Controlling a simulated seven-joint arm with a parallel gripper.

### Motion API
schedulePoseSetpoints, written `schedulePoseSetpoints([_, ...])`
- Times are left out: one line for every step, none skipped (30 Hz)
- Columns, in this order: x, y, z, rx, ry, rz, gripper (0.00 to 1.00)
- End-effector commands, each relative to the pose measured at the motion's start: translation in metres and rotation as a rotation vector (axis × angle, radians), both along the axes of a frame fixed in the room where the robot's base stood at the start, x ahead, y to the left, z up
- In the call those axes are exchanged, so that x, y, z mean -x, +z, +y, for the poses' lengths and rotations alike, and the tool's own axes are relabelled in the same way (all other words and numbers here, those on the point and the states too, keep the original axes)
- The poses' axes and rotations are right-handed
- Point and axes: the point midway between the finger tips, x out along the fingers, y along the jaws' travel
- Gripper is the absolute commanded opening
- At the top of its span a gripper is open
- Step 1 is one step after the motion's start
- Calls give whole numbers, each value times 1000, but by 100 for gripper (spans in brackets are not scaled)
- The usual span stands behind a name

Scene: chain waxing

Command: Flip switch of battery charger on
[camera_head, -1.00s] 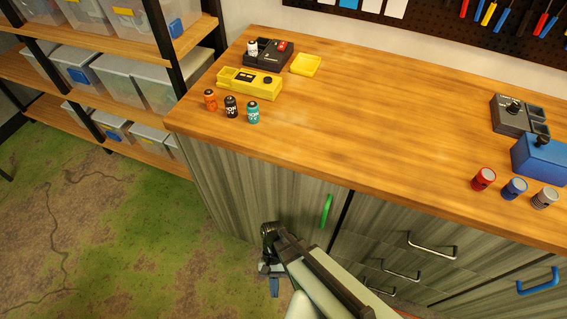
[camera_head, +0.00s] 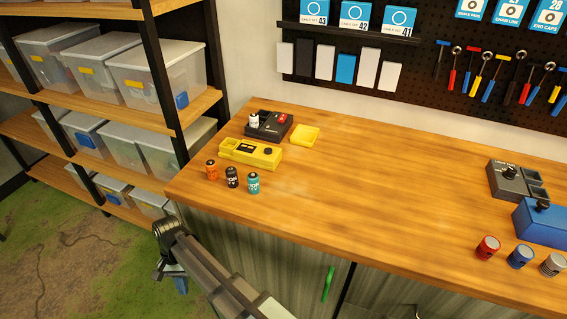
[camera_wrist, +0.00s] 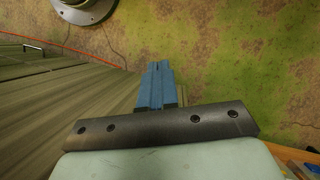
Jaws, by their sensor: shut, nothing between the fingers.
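A black charger-like device (camera_head: 268,126) sits at the back left of the wooden worktop. It has a red part (camera_head: 283,117), which looks like a switch, and a small white-topped battery (camera_head: 254,121) stands in it. Whether the switch is on or off is too small to tell. A yellow device (camera_head: 250,153) with an open compartment lies just in front. My gripper (camera_head: 180,284) hangs low in front of the worktop's left corner, over the floor, well away from the black device. Its blue fingers (camera_wrist: 158,82) are shut together and empty in the wrist view.
Orange, black and teal batteries (camera_head: 253,183) stand near the worktop's left front edge. A yellow lid (camera_head: 304,136) lies behind. A grey device (camera_head: 515,181), a blue device (camera_head: 543,222) and several cylinders are at right. The worktop's middle (camera_head: 390,180) is clear. A shelf (camera_head: 150,110) stands left.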

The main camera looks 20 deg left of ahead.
Motion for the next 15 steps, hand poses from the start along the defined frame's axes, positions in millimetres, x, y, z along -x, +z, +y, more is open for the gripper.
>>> schedulePoseSetpoints([1, 17, 21, -16, 3, -18, 0])
schedulePoseSetpoints([2, 26, 30, -25, 1, -29, 0])
schedulePoseSetpoints([4, 39, 42, -35, 2, -43, 0])
schedulePoseSetpoints([6, 49, 51, -43, 0, -54, 0])
schedulePoseSetpoints([7, 59, 59, -51, -1, -63, 0])
schedulePoseSetpoints([9, 73, 71, -63, -2, -77, 0])
schedulePoseSetpoints([12, 83, 79, -71, -4, -87, 0])
schedulePoseSetpoints([14, 94, 88, -80, -5, -97, 0])
schedulePoseSetpoints([16, 108, 98, -92, -7, -109, 0])
schedulePoseSetpoints([18, 119, 106, -100, -10, -117, 0])
schedulePoseSetpoints([20, 129, 113, -109, -11, -127, 0])
schedulePoseSetpoints([21, 143, 121, -119, -14, -138, 0])
schedulePoseSetpoints([22, 153, 127, -126, -18, -146, 0])
schedulePoseSetpoints([22, 162, 132, -134, -21, -154, 0])
schedulePoseSetpoints([21, 174, 139, -143, -25, -162, 0])
